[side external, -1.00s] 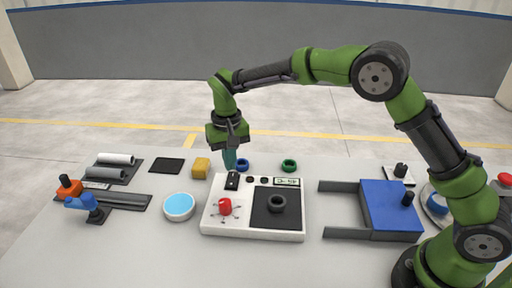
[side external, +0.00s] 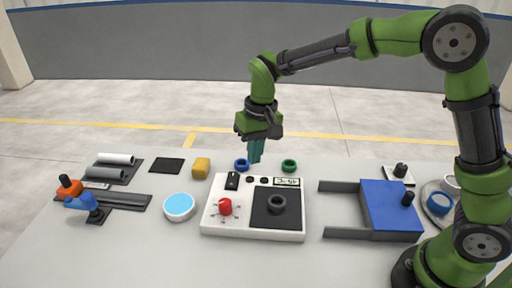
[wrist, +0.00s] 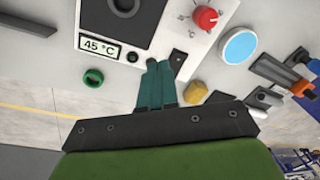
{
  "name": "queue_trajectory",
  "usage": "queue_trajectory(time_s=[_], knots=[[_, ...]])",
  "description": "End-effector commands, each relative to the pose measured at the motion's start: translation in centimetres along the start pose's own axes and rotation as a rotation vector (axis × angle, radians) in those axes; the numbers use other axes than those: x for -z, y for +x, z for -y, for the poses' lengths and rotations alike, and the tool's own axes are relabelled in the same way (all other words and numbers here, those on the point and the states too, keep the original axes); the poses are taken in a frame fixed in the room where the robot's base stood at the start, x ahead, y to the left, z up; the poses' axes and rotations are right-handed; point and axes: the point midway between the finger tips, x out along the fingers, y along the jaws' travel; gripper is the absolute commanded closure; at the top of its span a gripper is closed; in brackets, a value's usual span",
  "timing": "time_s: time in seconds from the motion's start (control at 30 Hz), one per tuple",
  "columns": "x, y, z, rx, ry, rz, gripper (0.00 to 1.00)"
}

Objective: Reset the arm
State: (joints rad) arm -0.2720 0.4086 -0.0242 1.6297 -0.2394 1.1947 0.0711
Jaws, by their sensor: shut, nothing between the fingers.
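My gripper (side external: 255,152) is shut and empty, with its teal fingers side by side. It hangs in the air above the back edge of the white panel device (side external: 227,187), between the blue ring (side external: 241,164) and the green ring (side external: 289,165). In the wrist view the shut fingers (wrist: 160,68) point toward the device, and the green ring (wrist: 93,77) lies to their left.
The white device carries a red knob (side external: 225,207) and a dark plate with a black ring (side external: 277,203). A blue sliding box (side external: 388,205) stands to the right. A blue-topped round dish (side external: 179,206), yellow block (side external: 201,168) and pipe rack (side external: 112,172) are left.

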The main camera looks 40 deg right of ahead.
Motion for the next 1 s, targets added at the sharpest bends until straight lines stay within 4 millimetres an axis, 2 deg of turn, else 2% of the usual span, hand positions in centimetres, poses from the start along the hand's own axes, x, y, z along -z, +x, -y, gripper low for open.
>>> queue_trajectory(time_s=[0.03,0.1,0.3,0.5,0.6,0.77,0.87,1.0], knots=[[-1.2,-1.7,-1.0,0.024,0.005,-0.027,1.0],[-2.9,-3.5,-2.4,0.054,0.01,-0.065,1.0],[-8.5,-7.6,-6.2,0.134,0.037,-0.19,1.0],[-13.9,-9.6,-9.6,0.194,0.079,-0.333,1.0],[-15.9,-10.1,-10.7,0.215,0.102,-0.397,1.0],[-17.5,-11.0,-11.7,0.234,0.127,-0.473,1.0],[-17.5,-11.9,-11.9,0.241,0.133,-0.508,1.0],[-17.5,-12.0,-12.1,0.24,0.139,-0.514,1.0]])
